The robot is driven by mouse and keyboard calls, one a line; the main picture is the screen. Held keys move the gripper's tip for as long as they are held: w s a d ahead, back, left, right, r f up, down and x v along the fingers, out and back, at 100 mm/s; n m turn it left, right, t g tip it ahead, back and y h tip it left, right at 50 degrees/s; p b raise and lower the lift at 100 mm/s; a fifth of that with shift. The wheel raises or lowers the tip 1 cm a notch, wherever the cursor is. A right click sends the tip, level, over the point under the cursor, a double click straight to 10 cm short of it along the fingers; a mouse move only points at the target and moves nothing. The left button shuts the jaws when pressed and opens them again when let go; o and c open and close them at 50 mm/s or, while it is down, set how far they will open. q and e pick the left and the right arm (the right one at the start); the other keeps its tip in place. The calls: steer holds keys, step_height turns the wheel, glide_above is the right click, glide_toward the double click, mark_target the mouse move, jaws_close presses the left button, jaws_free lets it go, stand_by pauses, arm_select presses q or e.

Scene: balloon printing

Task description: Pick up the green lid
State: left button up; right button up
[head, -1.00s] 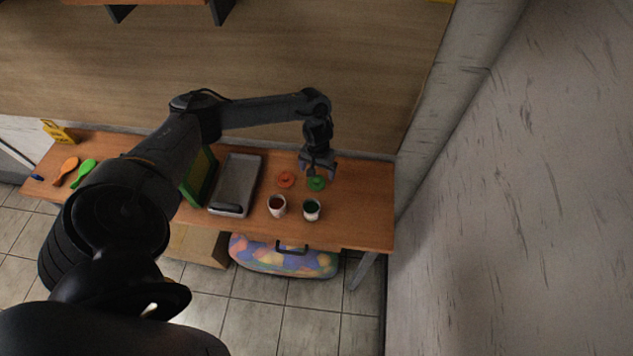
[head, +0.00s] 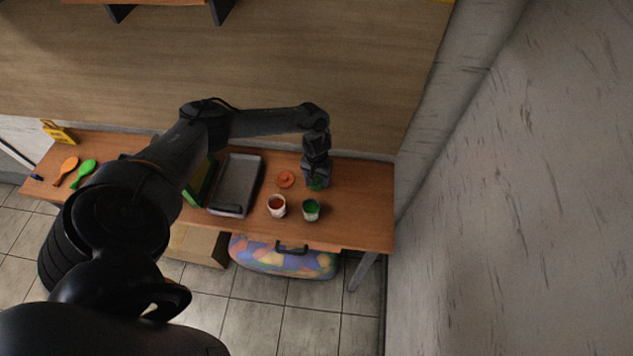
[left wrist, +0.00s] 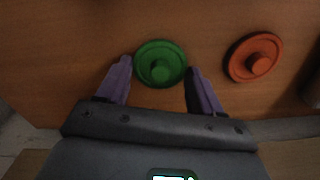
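The green lid (head: 316,186) lies on the wooden table near its right end, mostly hidden under my left gripper (head: 317,180) in the head view. In the left wrist view the round green lid (left wrist: 160,64) with its central knob shows fully. My left gripper (left wrist: 158,82) is open, with one purple finger on each side of the lid's near edge. I cannot tell whether the fingers touch it. My right gripper is in neither view.
An orange lid (head: 286,179) lies left of the green one; it also shows in the left wrist view (left wrist: 255,57). Cups of orange paint (head: 277,206) and green paint (head: 311,210) stand in front. A grey tray (head: 236,183) is farther left. The table's right end is clear.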

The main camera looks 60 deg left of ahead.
arm_select(q)
steer(key=shift+c, duration=1.4)
steer(key=shift+r, duration=0.15)
